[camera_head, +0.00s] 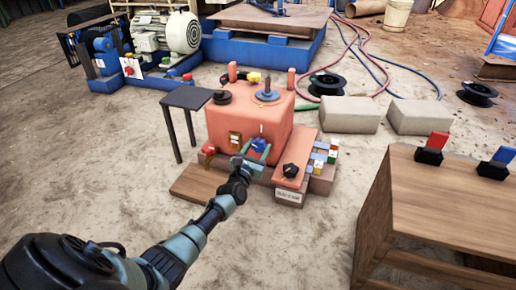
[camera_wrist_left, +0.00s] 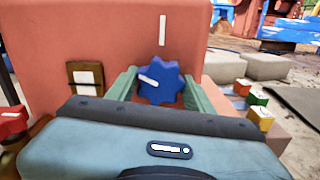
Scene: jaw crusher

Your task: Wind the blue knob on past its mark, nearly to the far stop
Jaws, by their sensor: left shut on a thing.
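The blue knob (camera_head: 258,145) is on the front face of the orange-red machine box (camera_head: 235,118). In the left wrist view the blue knob (camera_wrist_left: 160,82) is star-shaped, with a white pointer line that slants up to the left. A white vertical mark (camera_wrist_left: 162,29) is on the box face above it. My left gripper (camera_head: 254,157) has its green fingers on either side of the knob and is shut on it; its fingers also show in the left wrist view (camera_wrist_left: 160,90). My right gripper is not in view.
A red knob (camera_head: 208,149) and a small framed plate (camera_head: 235,138) are left of the blue knob. A sloped panel with a black knob (camera_head: 290,170) and coloured blocks (camera_head: 325,155) stand right. A wooden table (camera_head: 450,200) is at far right.

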